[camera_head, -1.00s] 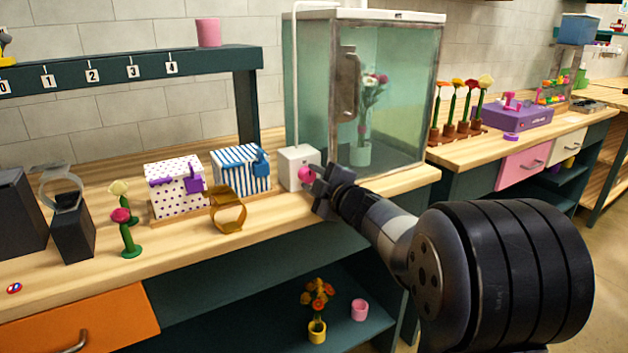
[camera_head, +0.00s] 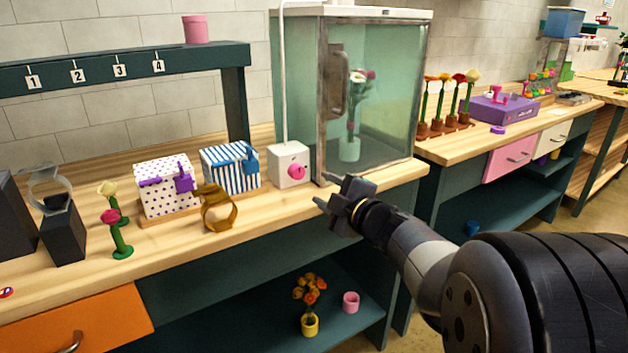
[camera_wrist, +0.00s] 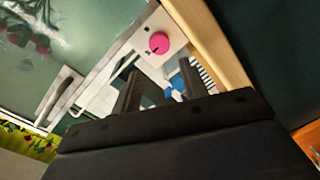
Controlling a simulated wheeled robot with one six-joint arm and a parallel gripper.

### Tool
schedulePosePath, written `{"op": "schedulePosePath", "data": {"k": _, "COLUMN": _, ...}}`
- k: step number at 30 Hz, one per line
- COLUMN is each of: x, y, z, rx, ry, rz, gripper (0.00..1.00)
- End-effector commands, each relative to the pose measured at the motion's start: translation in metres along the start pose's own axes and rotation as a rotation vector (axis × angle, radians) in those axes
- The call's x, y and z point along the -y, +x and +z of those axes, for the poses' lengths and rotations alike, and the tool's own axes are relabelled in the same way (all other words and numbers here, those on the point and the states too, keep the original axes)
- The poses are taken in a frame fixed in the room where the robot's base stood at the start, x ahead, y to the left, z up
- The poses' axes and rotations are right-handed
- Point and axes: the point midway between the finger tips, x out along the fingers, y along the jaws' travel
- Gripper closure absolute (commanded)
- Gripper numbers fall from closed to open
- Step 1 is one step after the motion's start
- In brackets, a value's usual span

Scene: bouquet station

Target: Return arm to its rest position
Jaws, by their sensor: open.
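My gripper (camera_head: 325,192) is open and empty in the head view. It hangs in front of the bench edge, just right of and below a white box with a pink knob (camera_head: 297,171), and apart from it. In the wrist view, the two fingers of my gripper (camera_wrist: 158,92) stand apart with nothing between them held. The pink knob also shows in the wrist view (camera_wrist: 159,43), beyond the fingertips.
A glass cabinet (camera_head: 390,110) with flowers inside stands behind my gripper. A polka-dot box (camera_head: 165,200), a striped box (camera_head: 232,182) and a brown ring stand (camera_head: 219,208) are on the wooden bench (camera_head: 180,235). A lower shelf (camera_head: 255,318) holds potted flowers (camera_head: 310,310).

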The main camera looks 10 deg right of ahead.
Motion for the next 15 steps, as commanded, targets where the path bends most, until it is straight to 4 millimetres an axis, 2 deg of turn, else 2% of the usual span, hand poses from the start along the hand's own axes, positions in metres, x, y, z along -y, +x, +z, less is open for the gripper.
{"op": "schedulePosePath", "data": {"k": 3, "x": -0.001, "y": -0.012, "z": 0.000, "rx": 0.001, "ry": 0.001, "rz": 0.001, "gripper": 0.58}}
{"op": "schedulePosePath", "data": {"k": 6, "x": 0.000, "y": -0.016, "z": 0.000, "rx": 0.001, "ry": 0.002, "rz": 0.000, "gripper": 0.58}}
{"op": "schedulePosePath", "data": {"k": 15, "x": 0.001, "y": -0.016, "z": 0.000, "rx": 0.000, "ry": 0.001, "rz": -0.001, "gripper": 0.58}}
